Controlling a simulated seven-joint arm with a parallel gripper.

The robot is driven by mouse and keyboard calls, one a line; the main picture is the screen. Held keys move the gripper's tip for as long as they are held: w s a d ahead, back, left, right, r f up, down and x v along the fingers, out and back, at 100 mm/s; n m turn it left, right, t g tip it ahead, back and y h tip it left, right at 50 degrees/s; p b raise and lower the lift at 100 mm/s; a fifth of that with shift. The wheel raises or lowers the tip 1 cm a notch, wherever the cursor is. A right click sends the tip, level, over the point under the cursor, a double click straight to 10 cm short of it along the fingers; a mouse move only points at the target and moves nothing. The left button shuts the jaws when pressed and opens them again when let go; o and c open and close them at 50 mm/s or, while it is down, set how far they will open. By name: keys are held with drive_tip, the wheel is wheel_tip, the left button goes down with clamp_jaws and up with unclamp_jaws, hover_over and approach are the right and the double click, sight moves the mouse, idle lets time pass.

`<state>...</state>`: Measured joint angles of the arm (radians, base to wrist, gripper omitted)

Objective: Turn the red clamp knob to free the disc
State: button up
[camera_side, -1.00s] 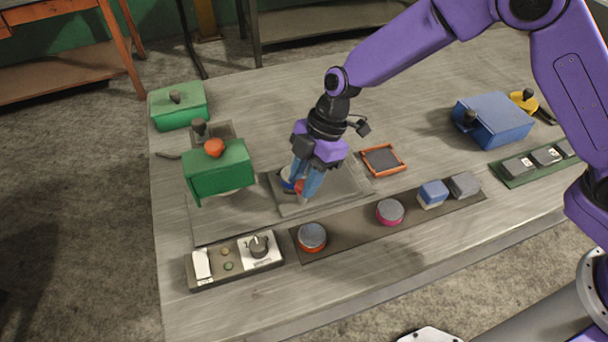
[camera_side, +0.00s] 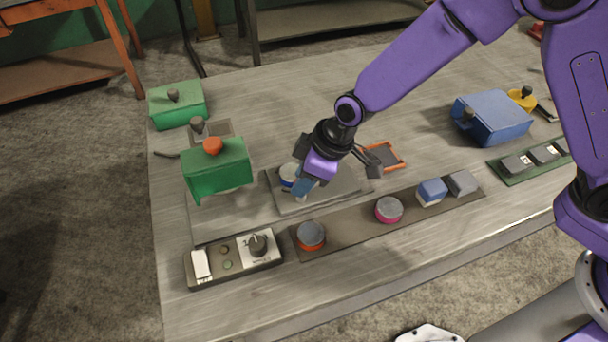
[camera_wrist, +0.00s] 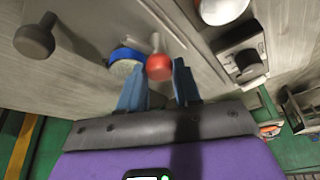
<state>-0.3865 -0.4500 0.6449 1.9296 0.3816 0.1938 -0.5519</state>
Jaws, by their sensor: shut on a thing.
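The red clamp knob (camera_wrist: 158,67) shows in the wrist view between my two blue fingertips, and my gripper (camera_wrist: 157,80) is shut on it. In the side view my gripper (camera_side: 303,190) is low over the grey plate (camera_side: 335,192) and hides the knob. The blue disc (camera_wrist: 126,59), pale on top, lies just left of the knob in the wrist view. It also shows in the side view (camera_side: 287,173), partly covered by the fingers. A thin grey bar stands behind the knob in the wrist view; how it bears on the disc is unclear.
A green box (camera_side: 215,172) stands left of the plate. A control box (camera_side: 233,259) is at the front left. A dark strip (camera_side: 345,229) in front carries two round discs and two blocks. An orange-framed tray (camera_side: 383,156) lies behind right, near my wrist. A blue box (camera_side: 492,118) is farther right.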

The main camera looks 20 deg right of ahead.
drive_tip(key=shift+m+t, duration=0.4)
drive_tip(key=shift+m, duration=0.7)
drive_tip(key=shift+m+h, duration=0.3)
drive_tip(key=shift+m, duration=0.1)
drive_tip(key=o, duration=1.1)
drive_tip(key=shift+c, duration=0.2)
drive_tip(key=shift+r, duration=0.1)
drive_tip(key=v, duration=1.7)
drive_tip(key=shift+s, duration=0.3)
drive_tip(key=shift+d, duration=0.1)
